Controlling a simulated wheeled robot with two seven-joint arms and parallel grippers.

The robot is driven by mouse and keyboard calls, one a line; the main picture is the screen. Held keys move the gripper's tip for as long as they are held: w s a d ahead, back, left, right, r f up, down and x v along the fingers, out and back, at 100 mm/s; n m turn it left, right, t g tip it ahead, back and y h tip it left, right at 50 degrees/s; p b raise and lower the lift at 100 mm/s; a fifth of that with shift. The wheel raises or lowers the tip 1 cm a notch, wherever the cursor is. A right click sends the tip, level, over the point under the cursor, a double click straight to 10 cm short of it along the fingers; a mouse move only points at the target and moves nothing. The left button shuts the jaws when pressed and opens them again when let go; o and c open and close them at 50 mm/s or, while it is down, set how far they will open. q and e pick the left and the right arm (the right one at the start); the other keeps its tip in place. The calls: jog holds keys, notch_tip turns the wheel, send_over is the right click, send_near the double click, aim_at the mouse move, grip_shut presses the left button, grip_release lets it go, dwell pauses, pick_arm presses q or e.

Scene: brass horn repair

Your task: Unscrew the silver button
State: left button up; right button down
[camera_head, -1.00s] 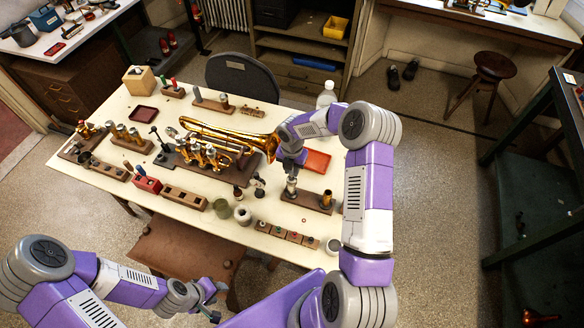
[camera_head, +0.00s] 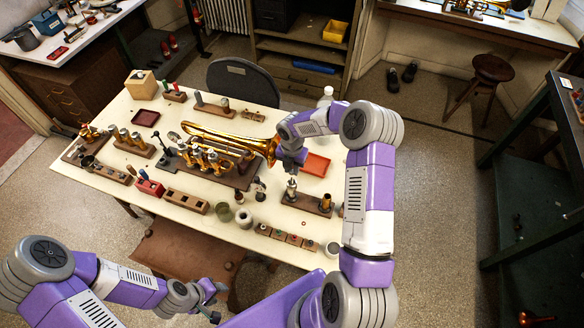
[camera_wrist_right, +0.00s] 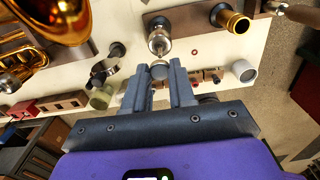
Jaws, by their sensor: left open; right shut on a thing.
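The silver button (camera_wrist_right: 159,71) is a small round silver piece between the fingertips of my right gripper in the right wrist view. My right gripper (camera_head: 291,171) is shut on it, just above the silver valve (camera_head: 291,190) standing upright on a wooden block (camera_head: 307,203). The valve also shows in the right wrist view (camera_wrist_right: 158,40), just beyond the fingertips. I cannot tell clearly whether button and valve are apart. My left gripper (camera_head: 213,301) is open and empty, low in front of the table, away from the valve.
A brass-coloured valve (camera_head: 326,202) stands on the same block's right end. A brass horn (camera_head: 225,142) lies on its stand to the left. A red tray (camera_head: 315,164) is behind. A low block with coloured buttons (camera_head: 287,236) and a white cup (camera_head: 243,218) are in front.

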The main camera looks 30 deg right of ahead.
jog(key=shift+r+p, duration=0.9)
jog(key=shift+r, duration=0.45)
